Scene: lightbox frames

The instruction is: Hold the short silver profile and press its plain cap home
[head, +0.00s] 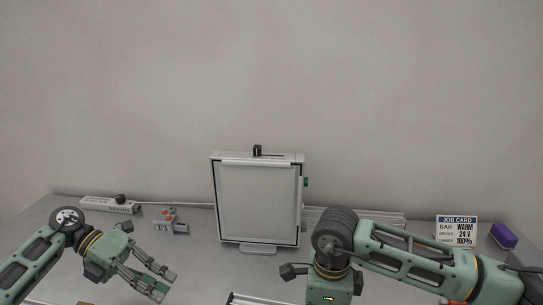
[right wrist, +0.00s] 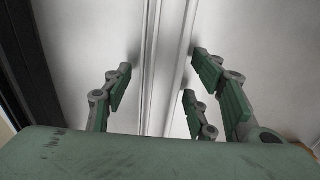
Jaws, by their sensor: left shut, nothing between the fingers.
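A silver profile (right wrist: 152,70) runs lengthwise between the fingers of my right gripper (right wrist: 165,92) in the right wrist view. The fingers are spread apart with gaps to either side of it; whether it is the short one I cannot tell. In the head view, the right gripper's fingers are out of sight below the frame. A piece of silver rail (head: 238,298) shows at the bottom edge there, to the left of my right wrist. My left gripper (head: 164,284) is shut and empty over the bench at lower left. I cannot make out the plain cap.
A framed light panel (head: 257,203) stands upright at the bench's middle. Long silver rails (head: 385,215) lie behind my right arm. A grey device with orange buttons (head: 170,219), a grey bar-shaped unit (head: 107,204), a job card (head: 456,232) and a purple block (head: 503,236) stand farther back.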

